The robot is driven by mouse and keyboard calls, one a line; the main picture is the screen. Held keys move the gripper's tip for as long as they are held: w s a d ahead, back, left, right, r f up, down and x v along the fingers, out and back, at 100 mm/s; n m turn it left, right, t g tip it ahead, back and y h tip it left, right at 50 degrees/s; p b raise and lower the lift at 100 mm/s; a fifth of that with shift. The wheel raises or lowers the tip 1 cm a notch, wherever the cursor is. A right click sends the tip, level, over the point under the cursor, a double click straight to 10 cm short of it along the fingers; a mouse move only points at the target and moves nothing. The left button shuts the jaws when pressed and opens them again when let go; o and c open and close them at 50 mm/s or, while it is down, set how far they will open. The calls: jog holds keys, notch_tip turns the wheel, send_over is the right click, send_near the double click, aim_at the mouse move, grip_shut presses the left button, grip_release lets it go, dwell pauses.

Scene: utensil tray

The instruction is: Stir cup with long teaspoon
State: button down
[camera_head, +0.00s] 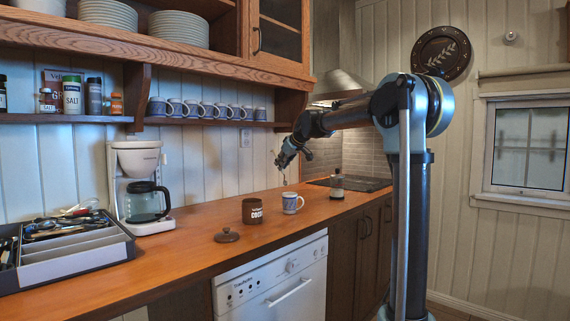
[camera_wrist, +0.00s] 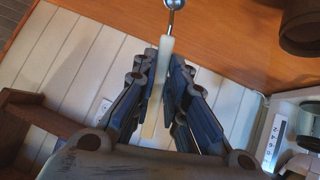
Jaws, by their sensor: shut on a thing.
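My gripper (camera_head: 282,160) is shut on the long teaspoon (camera_head: 284,179), above the counter. In the wrist view the jaws (camera_wrist: 164,75) close on the teaspoon's pale handle (camera_wrist: 163,60), and its metal end (camera_wrist: 174,4) is cut off by the top edge. In the head view the spoon hangs down, its tip apart from and above the cup. The cup (camera_head: 290,204), white and blue with a handle, stands upright on the counter below the gripper. Its inside cannot be made out, and it is not in the wrist view.
A brown cocoa canister (camera_head: 252,211) stands open beside the cup, its lid (camera_head: 227,235) on the counter (camera_head: 185,247). A dark bottle (camera_head: 336,186) stands to the right. A coffee maker (camera_head: 138,170) and a utensil tray (camera_head: 85,262) are at left. Mugs (camera_head: 208,110) line the shelf above.

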notch_tip(320, 180, down, 11)
jog(key=d, duration=0.2)
jog(key=shift+s+r, duration=0.2)
jog(key=shift+s, duration=0.05)
dwell(1.1)
jog(key=shift+d, duration=0.1)
dwell(0.4)
